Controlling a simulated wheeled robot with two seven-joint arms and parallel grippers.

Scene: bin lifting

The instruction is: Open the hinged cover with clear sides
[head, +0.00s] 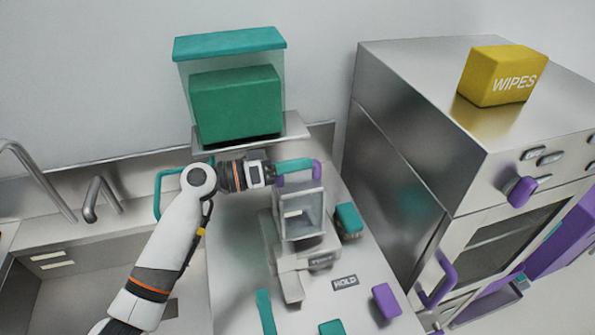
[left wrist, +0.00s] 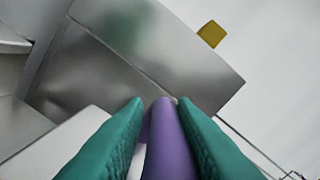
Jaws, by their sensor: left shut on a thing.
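A small grey device (head: 305,252) stands on the counter in the head view. On its upper part is a grey, box-like cover (head: 318,215) with see-through panels and a purple handle (head: 317,170) at its top. My left gripper (head: 295,168) reaches in from the left, its teal fingers shut on this handle. In the left wrist view the purple handle (left wrist: 171,145) lies between both fingertips. The fingers hide part of the handle; I cannot tell how far the cover is tilted. My right gripper is not in view.
A teal-lidded box (head: 230,43) with clear sides and a green block inside stands on a shelf behind. A steel cabinet (head: 400,150) with a yellow wipes box (head: 497,76) is at right. Teal and purple blocks (head: 386,300) lie on the counter. A sink (head: 60,270) is left.

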